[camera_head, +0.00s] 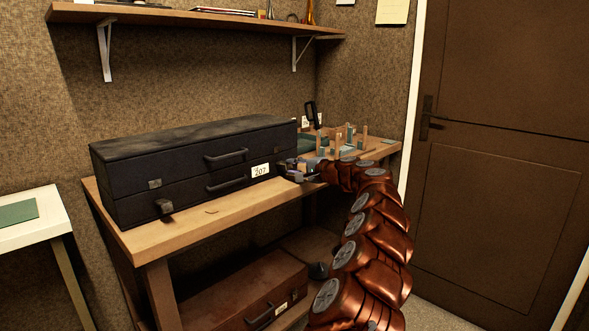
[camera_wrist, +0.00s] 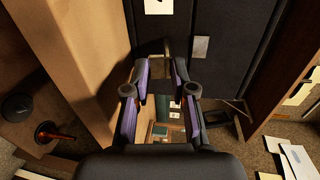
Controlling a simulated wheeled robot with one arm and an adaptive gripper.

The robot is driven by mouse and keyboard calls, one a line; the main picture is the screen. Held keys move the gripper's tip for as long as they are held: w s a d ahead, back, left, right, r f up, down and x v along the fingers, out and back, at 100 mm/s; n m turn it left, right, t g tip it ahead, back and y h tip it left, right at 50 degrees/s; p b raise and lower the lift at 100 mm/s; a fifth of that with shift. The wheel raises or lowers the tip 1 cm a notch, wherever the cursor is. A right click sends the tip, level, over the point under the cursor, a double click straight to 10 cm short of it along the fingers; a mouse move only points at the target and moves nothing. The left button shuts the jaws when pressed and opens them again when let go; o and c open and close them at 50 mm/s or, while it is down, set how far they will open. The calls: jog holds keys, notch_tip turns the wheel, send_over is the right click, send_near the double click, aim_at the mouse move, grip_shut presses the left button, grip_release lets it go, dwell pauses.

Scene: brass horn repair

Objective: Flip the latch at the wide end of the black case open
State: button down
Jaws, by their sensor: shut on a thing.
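The black case (camera_head: 200,145) lies along the workbench, with two handles and a white 207 tag (camera_head: 260,170) on its front. My gripper (camera_head: 292,173) is at the front of the case's right end. In the wrist view, my gripper (camera_wrist: 160,70) is shut on a brass-coloured latch (camera_wrist: 168,47) on the black case (camera_wrist: 235,30); its fingertips hide part of it. A metal plate (camera_wrist: 201,47) sits beside that latch. A second latch (camera_head: 165,206) at the case's left end sticks out from the front, below its plate (camera_head: 155,183).
The wooden workbench (camera_head: 165,237) has a bare strip in front of the case. Wooden pegs (camera_head: 338,143) stand on the bench right of it. A brown case (camera_head: 240,300) lies below. A wall shelf (camera_head: 190,18) hangs above, and a door (camera_head: 500,130) is at right.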

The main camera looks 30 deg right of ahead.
jog(key=shift+f, duration=0.35)
jog(key=c, duration=1.3)
grip_release()
jog(key=shift+o, duration=1.1)
jog(key=shift+r, duration=0.1)
jog(key=shift+s+r, duration=0.1)
jog(key=shift+s, duration=0.05)
jog(key=v, duration=1.1)
jog(key=shift+s, duration=0.35)
jog(key=shift+d, duration=0.1)
